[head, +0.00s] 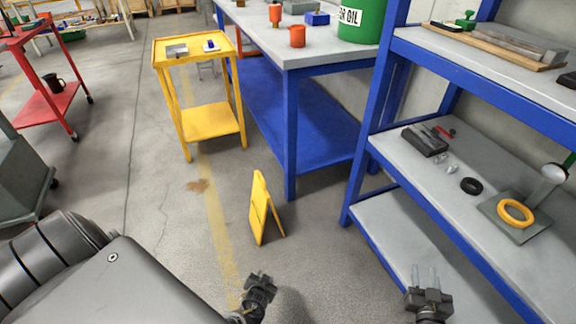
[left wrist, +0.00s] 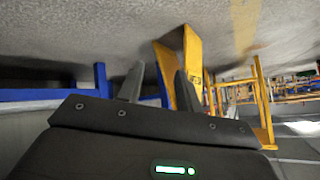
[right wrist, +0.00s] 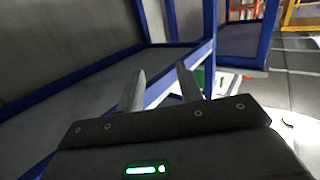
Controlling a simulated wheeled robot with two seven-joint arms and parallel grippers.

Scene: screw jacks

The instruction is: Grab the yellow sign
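The yellow sign (head: 259,208) is a folding A-frame standing upright on the floor, in front of the blue workbench. In the left wrist view the sign (left wrist: 193,58) shows beyond the fingers, partly hidden by one of them. My left gripper (head: 262,278) is low in the head view, nearer to me than the sign and apart from it. Its two fingers are spread and empty in the left wrist view (left wrist: 158,86). My right gripper (head: 427,276) is open and empty, beside the blue shelf, well right of the sign.
A yellow cart (head: 207,121) stands behind the sign to the left. The blue workbench (head: 291,135) is behind it. A blue shelf unit (head: 395,185) with grey shelves fills the right side. A red cart (head: 46,110) stands far left. The floor around the sign is clear.

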